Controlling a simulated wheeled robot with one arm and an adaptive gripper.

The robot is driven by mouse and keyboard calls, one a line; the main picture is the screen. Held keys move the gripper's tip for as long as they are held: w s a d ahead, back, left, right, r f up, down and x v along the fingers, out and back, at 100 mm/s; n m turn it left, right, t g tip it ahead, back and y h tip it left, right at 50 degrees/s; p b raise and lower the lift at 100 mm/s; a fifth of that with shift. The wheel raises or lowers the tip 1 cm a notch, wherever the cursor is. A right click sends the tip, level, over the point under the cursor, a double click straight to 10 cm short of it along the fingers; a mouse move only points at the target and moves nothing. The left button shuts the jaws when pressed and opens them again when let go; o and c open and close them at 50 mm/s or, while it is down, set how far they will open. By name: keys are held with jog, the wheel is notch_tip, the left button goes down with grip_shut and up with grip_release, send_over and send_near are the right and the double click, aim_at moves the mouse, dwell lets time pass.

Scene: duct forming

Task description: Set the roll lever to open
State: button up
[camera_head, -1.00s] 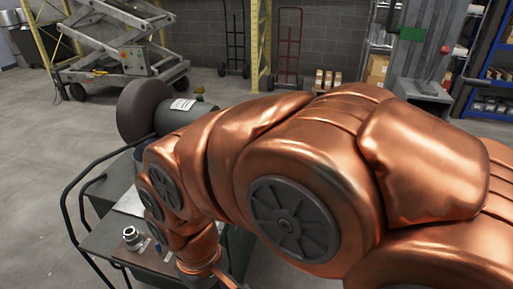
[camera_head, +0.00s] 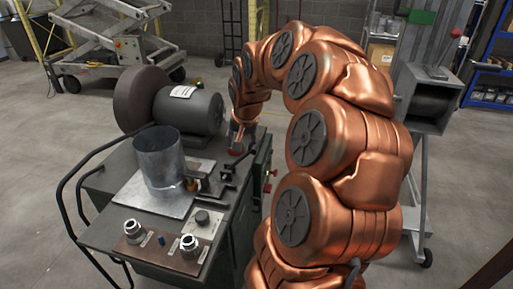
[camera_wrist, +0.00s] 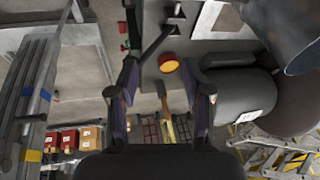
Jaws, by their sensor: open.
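In the wrist view, a round red knob with a yellowish rim (camera_wrist: 168,62) lies just beyond my gripper (camera_wrist: 160,70), about midway between its two spread fingers. A dark bar (camera_wrist: 155,46), possibly the roll lever, slants beside the knob, near the left fingertip. My gripper is open with nothing between its fingers; I cannot tell whether a finger touches the bar. In the head view, my arm reaches down at the far side of the machine bench (camera_head: 100,235). A red part (camera_head: 236,150) shows there by the wrist; the fingers are mostly hidden.
A metal cylinder (camera_head: 160,158) stands upright on a plate on the bench. A grey motor with a dark drum (camera_head: 190,110) sits behind it. Small red handles (camera_head: 267,187) stick out from the bench's right side. A grey stand (camera_head: 432,105) is at right.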

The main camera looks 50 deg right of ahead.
jog(key=m+h, duration=0.1)
jog(key=m, duration=0.1)
send_over(257, 142)
jog(key=s+a, duration=0.2)
jog(key=shift+s+p+x, duration=0.2)
jog(key=shift+p+x, duration=0.55)
jog(key=shift+x, duration=3.45)
jog(key=shift+f, duration=0.1)
grip_shut()
